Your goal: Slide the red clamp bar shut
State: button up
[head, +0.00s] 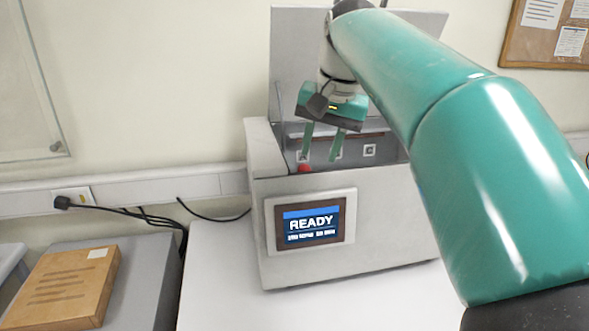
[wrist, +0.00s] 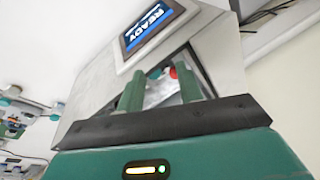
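The testing machine (head: 350,240) is a grey-white box with its lid raised at the back. A small red part (head: 305,168), likely the end of the clamp bar, shows at the front left of its opening. The red part also shows between my fingers in the wrist view (wrist: 173,73). The rest of the bar is hidden or too small to tell. My gripper (head: 321,156) points down into the opening with its two green fingers apart. In the wrist view, my gripper (wrist: 156,82) holds nothing I can see. I cannot tell whether a finger touches the red part.
The machine's front screen (head: 314,222) reads READY. The opening's walls stand close around my fingers. A cardboard box (head: 65,290) lies on a grey surface at the left. Black cables (head: 150,215) run along the wall. White table is clear left of the machine.

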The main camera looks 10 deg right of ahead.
notch_tip(320, 180, up, 3)
jog(key=m+g, duration=0.1)
jog(key=m, duration=0.1)
send_over(306, 165)
jog(key=s+d, duration=0.2)
jog(key=shift+g+y, duration=0.3)
jog(key=f, duration=0.4)
jog(key=w+a+f, duration=0.1)
jog(key=f, duration=0.3)
jog(key=w+a+f, duration=0.1)
jog(key=f, duration=0.4)
jog(key=shift+w+a+f, duration=0.1)
jog(key=shift+a, duration=0.05)
